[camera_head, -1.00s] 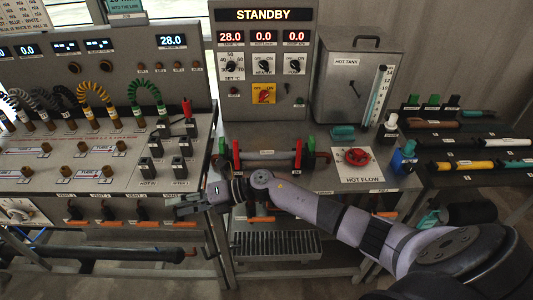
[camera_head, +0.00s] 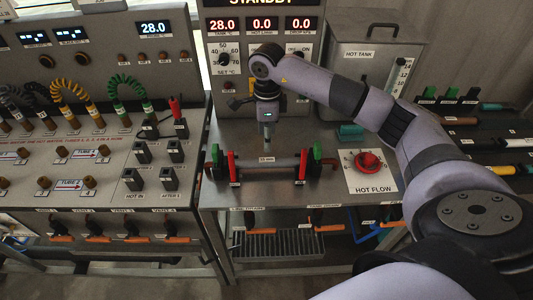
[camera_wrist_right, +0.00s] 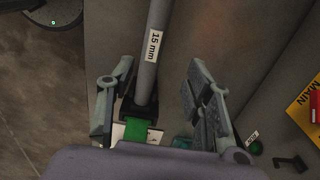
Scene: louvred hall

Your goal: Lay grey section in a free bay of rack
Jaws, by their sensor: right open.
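The grey section (camera_head: 284,164) is a straight tube with a small label. It lies level across the bench fixture, between red and green clamp pieces at its two ends. In the right wrist view the tube (camera_wrist_right: 148,75) carries a "15 mm" label and runs between the fingers, nearer the left one. My right gripper (camera_head: 267,142) points down just above the tube's middle. Its fingers are apart and empty (camera_wrist_right: 160,108). The rack (camera_head: 472,134) at the right edge holds several coloured sections and is partly cut off and hidden by my arm. My left gripper is out of view.
A red hot flow knob (camera_head: 369,161) sits on the bench right of the fixture. The hot tank (camera_head: 365,68) and the standby panel (camera_head: 262,60) stand behind. A sloped panel with hoses and valves (camera_head: 90,150) fills the left. A drain grate (camera_head: 275,245) lies below.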

